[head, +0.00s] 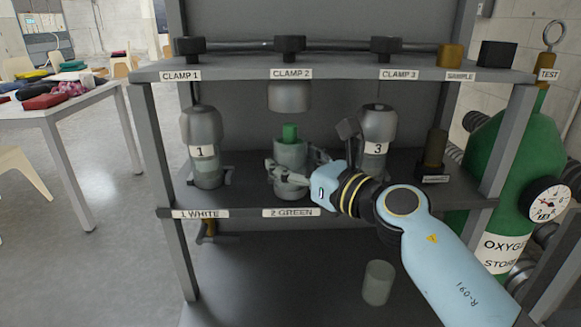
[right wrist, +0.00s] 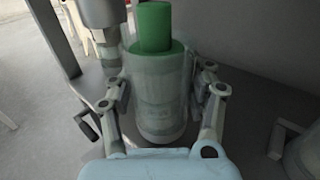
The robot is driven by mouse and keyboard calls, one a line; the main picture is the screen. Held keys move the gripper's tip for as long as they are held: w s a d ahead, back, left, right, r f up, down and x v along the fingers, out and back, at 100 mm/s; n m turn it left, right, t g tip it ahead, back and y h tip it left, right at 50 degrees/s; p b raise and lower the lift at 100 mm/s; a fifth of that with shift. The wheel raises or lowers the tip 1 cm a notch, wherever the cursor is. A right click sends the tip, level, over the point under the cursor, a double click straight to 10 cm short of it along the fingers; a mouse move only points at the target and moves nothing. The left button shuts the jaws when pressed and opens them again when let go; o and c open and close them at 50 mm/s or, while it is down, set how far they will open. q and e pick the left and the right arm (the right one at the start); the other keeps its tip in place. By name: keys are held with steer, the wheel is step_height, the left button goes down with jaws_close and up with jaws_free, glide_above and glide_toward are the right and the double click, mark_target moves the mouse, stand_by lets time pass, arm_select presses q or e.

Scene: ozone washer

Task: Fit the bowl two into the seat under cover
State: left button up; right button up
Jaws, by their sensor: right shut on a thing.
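Bowl two, a pale grey-green translucent cylinder (head: 290,153), stands upright below the middle cover, with a green core (head: 289,131) rising out of its top. The cover (head: 289,96) is a grey cap under the shelf at the CLAMP 2 label. A gap shows between the green core and the cover. My right gripper (head: 291,172) is shut around the bowl's sides. In the right wrist view the bowl (right wrist: 160,105) sits between both fingers, with the green core (right wrist: 155,25) above it. Whether the bowl's base touches the shelf is hidden. My left gripper is not in view.
Housing 1 (head: 205,168) stands to the left and housing 3 (head: 378,128) to the right, close to my right arm. A sample post (head: 435,148) stands farther right. A clear cylinder (head: 378,283) is on the floor below. A green oxygen tank (head: 523,165) is at the right.

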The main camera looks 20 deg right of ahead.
steer(key=shift+w+d+b, duration=0.15)
steer(key=shift+w+d, duration=0.05)
steer(key=shift+w, duration=0.55)
steer(key=shift+w+d+b, duration=0.2)
steer(key=shift+w+d, duration=0.05)
steer(key=shift+w, duration=0.55)
steer(key=shift+w+d+b, duration=0.15)
steer(key=shift+w+d, duration=0.05)
steer(key=shift+w, duration=0.55)
steer(key=shift+w+f, duration=0.15)
steer(key=shift+f, duration=0.1)
steer(key=o, duration=1.6)
steer(key=shift+d+f, duration=0.1)
steer(key=shift+s+d, duration=0.15)
steer(key=shift+s, duration=0.3)
steer(key=v, duration=1.1)
